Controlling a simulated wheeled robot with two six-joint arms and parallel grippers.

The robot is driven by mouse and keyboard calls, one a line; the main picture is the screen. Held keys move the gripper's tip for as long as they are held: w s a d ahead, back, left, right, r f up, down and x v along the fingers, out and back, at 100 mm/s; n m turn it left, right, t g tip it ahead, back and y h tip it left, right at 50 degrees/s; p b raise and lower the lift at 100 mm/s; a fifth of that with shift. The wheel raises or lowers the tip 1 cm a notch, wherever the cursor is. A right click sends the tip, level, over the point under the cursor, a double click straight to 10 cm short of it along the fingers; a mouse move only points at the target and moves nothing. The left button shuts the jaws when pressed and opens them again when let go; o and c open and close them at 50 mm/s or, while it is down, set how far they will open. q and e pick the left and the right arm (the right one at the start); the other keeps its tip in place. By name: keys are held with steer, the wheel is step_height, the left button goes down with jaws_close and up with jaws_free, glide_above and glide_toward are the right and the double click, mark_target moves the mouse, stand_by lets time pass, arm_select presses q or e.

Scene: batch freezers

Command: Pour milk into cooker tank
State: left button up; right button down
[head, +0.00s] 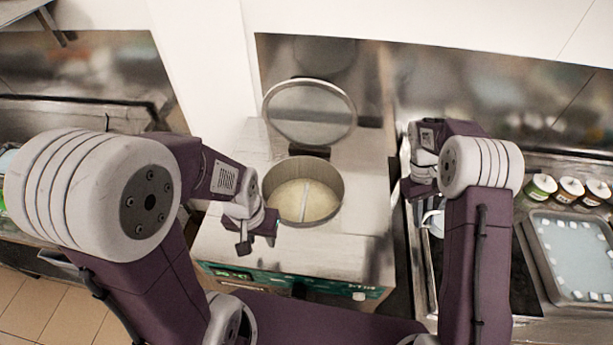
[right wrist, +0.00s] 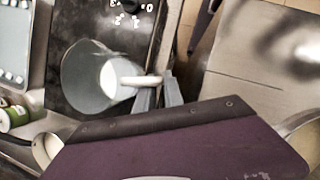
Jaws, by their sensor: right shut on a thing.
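The cooker tank (head: 334,178) is a round open well in the top of the machine, with pale yellowish content and a thin bar inside. Its round lid (head: 310,112) stands raised behind it. My left gripper (head: 257,243) is open and empty, just left of and in front of the tank. In the right wrist view, a grey jug (right wrist: 82,85) holds white milk (right wrist: 112,80). My right gripper (right wrist: 160,92) is shut on the jug's handle. In the head view only part of the jug (head: 432,223) shows, right of the machine; my right arm hides the rest.
Several small jars (head: 570,188) stand on the right counter, behind a shallow tray (head: 580,250). The machine's front panel (head: 290,282) faces me. The machine top around the tank is clear.

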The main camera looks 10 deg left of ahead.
steer(key=w+d+r+n+t+h+p, duration=0.15)
steer(key=w+n+t+p, duration=0.5)
steer(key=n, duration=0.75)
steer(key=w+a+n+y+p, duration=0.1)
steer(key=a+n+p, duration=0.1)
steer(key=a+n, duration=0.1)
steer(key=w+a+n+t+y+p, duration=0.1)
steer(key=a+n+y+p, duration=0.1)
steer(key=n, duration=0.4)
steer(key=w+a+n+y+p, duration=0.1)
steer(key=a+n+p, duration=0.1)
steer(key=a+n, duration=0.1)
steer(key=shift+w+a+r+n+t, duration=0.3)
steer(key=shift+a+n+t, duration=0.1)
steer(key=shift+n, duration=0.4)
steer(key=shift+s+a+n+y+p, duration=0.3)
steer(key=shift+a+n+y+p, duration=0.3)
steer(key=shift+a+n, duration=0.35)
steer(key=shift+s+a+r+n+g+y+p, duration=0.15)
steer(key=shift+s+a+n+y+p, duration=0.15)
steer(key=shift+a+n, duration=0.35)
steer(key=shift+s+a+r+n+g+y+p, duration=0.1)
steer(key=shift+s+a+n+y+p, duration=0.05)
steer(key=shift+s+a+n+p, duration=0.35)
steer(key=shift+s+a+n, duration=0.2)
steer(key=shift+a+n, duration=0.25)
steer(key=shift+n, duration=0.15)
steer(key=shift+f, duration=0.1)
steer(key=shift+w, duration=0.1)
